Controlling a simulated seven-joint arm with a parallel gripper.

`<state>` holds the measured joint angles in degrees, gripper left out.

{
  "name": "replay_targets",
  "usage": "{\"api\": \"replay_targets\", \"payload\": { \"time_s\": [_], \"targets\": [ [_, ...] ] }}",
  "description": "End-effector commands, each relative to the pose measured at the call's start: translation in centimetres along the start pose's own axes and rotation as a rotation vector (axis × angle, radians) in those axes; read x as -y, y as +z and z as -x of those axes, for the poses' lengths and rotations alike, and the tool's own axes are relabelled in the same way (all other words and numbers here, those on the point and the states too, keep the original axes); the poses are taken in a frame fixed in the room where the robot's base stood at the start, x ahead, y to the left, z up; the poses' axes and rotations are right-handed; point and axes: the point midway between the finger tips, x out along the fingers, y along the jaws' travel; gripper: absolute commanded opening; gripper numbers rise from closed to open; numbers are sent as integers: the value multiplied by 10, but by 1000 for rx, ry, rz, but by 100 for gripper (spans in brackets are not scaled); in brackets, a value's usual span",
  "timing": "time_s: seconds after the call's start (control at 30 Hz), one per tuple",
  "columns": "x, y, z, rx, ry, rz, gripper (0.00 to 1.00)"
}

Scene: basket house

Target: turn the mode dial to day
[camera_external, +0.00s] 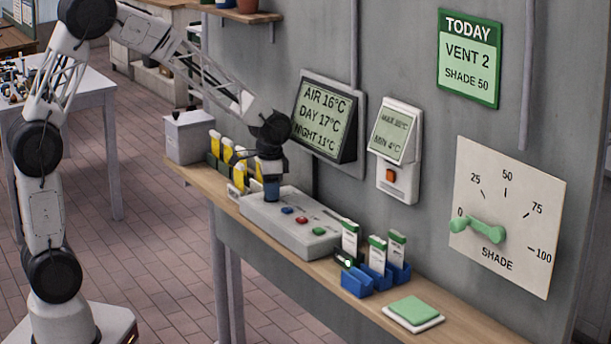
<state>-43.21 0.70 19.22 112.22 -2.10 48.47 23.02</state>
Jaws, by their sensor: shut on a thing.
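My gripper (271,196) points down at the left end of the box's top and is shut there. The mode dial is hidden by my fingers, so its setting and any label cannot be read. A dark-blue piece shows between the wrist and the box; I cannot tell whether it is finger or dial.
Yellow-and-white packets (228,152) stand close behind and left of my gripper, beside a grey bin (188,137). Blue holders (357,282) with white-green packets stand right of the box. A wall display (325,118), a small meter (397,150) and a shade lever (478,229) are on the wall.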

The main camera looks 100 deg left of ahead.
Motion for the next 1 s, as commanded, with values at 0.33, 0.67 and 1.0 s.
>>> {"api": "replay_targets", "payload": {
  "time_s": [0.33,0.67,1.0],
  "targets": [
    [0,0,1,4,0,-150,14],
    [0,0,0,5,0,-168,14],
    [0,0,0,5,0,-167,63]
  ]
}}
